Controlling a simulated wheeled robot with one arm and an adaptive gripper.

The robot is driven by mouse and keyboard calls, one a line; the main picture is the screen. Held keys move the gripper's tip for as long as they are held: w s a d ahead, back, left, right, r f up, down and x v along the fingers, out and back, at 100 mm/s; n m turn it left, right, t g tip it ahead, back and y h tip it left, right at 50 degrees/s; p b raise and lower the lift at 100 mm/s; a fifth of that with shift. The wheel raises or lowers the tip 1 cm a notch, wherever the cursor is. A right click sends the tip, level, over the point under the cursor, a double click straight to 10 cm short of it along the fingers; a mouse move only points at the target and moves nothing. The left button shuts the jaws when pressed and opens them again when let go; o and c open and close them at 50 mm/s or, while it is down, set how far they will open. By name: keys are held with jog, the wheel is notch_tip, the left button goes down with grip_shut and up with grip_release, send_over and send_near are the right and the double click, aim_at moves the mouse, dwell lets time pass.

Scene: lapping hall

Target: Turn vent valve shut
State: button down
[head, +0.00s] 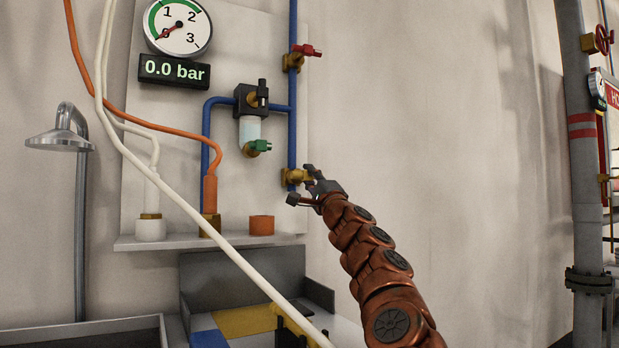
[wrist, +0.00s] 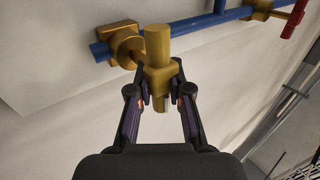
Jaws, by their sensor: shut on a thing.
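A brass valve (head: 293,176) sits low on the vertical blue pipe, and no label shows on it. In the wrist view its round brass body (wrist: 122,45) is on the blue pipe, with a brass handle (wrist: 158,45) standing out from it. My gripper (head: 314,178) is at this valve in the head view. In the wrist view my gripper (wrist: 158,92) has one finger on each side of the handle's block and is shut on it. The fingers hide part of the handle in the head view.
A red-handled valve (head: 305,50) is higher on the same pipe. A green-handled valve (head: 259,147) hangs under the filter bowl. A gauge (head: 178,25) and a "0.0 bar" display (head: 174,71) are upper left. A white hose (head: 190,205) crosses in front.

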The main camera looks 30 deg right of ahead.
aim_at(311, 177)
jog(key=c, duration=1.1)
grip_release()
jog(key=shift+s, duration=0.15)
jog(key=shift+s+d, duration=0.1)
jog(key=shift+s, duration=0.2)
jog(key=shift+v, duration=3.35)
